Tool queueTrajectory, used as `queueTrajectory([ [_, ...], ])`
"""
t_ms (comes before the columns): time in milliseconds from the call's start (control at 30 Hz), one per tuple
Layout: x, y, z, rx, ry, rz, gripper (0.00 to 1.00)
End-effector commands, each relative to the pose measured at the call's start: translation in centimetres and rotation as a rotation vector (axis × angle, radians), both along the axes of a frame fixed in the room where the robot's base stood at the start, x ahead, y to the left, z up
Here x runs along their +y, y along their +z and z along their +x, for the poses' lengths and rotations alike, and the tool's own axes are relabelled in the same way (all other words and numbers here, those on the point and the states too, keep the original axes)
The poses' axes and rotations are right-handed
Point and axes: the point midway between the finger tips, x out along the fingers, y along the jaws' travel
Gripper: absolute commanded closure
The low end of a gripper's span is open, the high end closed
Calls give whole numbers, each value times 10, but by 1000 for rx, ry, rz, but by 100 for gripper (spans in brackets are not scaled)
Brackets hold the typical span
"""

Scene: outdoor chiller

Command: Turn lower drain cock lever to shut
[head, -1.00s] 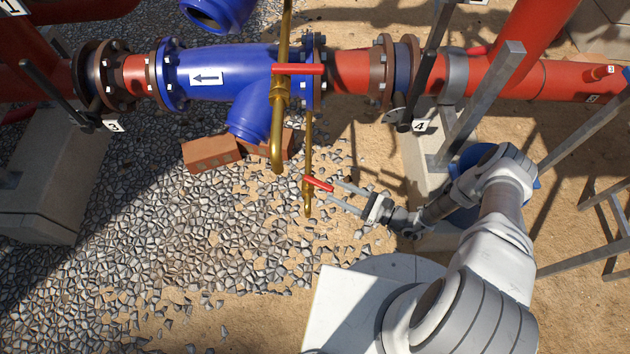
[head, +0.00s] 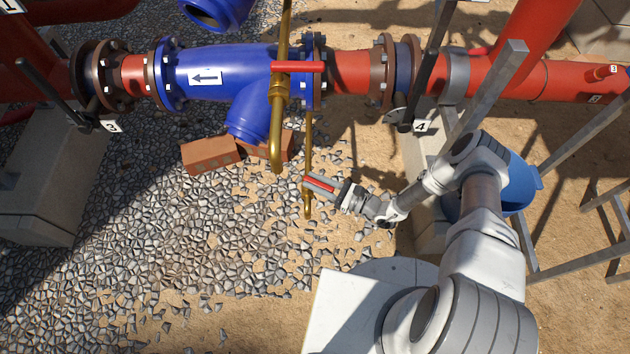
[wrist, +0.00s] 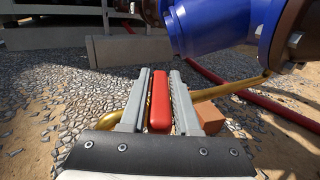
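The lower drain cock lever (head: 319,184) is red and sits on a thin brass drain pipe (head: 308,150) below the blue fitting. It points right and slightly down in the head view. My gripper (head: 317,183) has its two grey fingers on either side of this lever. In the wrist view the red lever (wrist: 160,100) lies lengthwise between the fingers (wrist: 159,82), with thin gaps showing beside it, so the fingers look open around it. The cock body is mostly hidden behind the fingers in the wrist view. A second red lever (head: 297,67) sits higher, on a thicker brass pipe (head: 277,130).
A blue pipe fitting (head: 222,75) with a white arrow label lies above, joined to red pipes (head: 350,72). Bricks (head: 211,154) lie below it on gravel. A concrete block and grey metal struts (head: 485,100) stand right, near a blue bucket (head: 520,185).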

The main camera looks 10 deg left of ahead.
Motion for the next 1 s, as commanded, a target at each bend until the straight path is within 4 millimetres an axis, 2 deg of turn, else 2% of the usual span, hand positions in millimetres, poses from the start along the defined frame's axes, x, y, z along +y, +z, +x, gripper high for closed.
queueTrajectory([
  [33, 0, 0, 0, 0, 0, 0, 81],
  [133, 0, 0, 0, 0, 0, 0, 99],
  [167, 0, 0, 0, 0, 0, 0, 100],
  [1000, 0, 0, -1, 0, 1, 0, 100],
])
